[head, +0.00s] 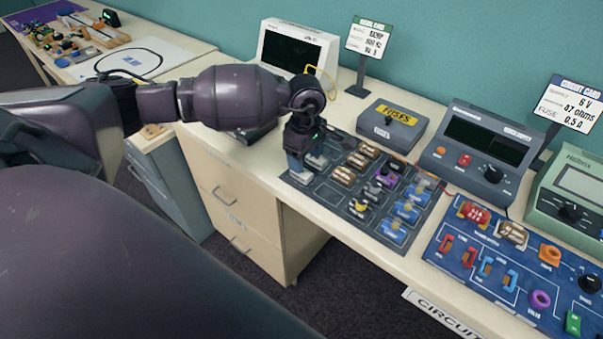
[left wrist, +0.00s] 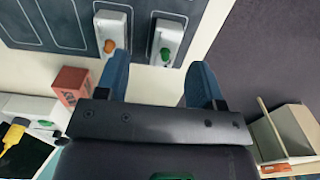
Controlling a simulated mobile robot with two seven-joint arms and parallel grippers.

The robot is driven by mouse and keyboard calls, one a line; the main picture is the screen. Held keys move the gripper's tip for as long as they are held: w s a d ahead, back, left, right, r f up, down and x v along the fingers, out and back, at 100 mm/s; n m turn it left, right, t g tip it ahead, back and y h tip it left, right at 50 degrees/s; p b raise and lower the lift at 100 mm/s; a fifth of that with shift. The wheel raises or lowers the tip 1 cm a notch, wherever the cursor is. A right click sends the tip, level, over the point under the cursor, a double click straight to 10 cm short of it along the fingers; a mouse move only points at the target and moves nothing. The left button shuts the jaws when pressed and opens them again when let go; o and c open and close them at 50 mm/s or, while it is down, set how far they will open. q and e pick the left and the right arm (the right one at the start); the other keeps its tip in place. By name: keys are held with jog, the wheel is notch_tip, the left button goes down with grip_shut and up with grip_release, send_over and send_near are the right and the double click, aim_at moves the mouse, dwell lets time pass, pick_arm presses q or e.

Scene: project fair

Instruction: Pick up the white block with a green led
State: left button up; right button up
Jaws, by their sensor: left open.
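The white block with a green led (left wrist: 167,40) lies on the dark mat in the left wrist view, its green dome toward the gripper. A similar white block with an orange led (left wrist: 110,32) lies to its left. My left gripper (left wrist: 160,82) is open and empty, and the green-led block shows just beyond the gap between its blue fingers. In the head view my left gripper (head: 298,165) is over the left end of the dark component mat (head: 330,196), partly covering the white blocks there. The led colours cannot be told in that view. My right gripper is not in view.
Several other components sit in rows on the mat. A grey fuses box (head: 393,128) and a meter (head: 478,150) stand behind it. A blue circuit board (head: 468,272) lies to the right. A reddish box (left wrist: 72,85) shows near the left finger in the wrist view.

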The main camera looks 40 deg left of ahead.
aim_at(306, 177)
pick_arm(q)
jog(key=f, duration=0.5)
jog(key=shift+s, duration=0.3)
jog(key=shift+r, duration=0.1)
jog(key=shift+c, duration=0.4)
jog(key=c, duration=0.9)
jog(key=shift+r, duration=0.1)
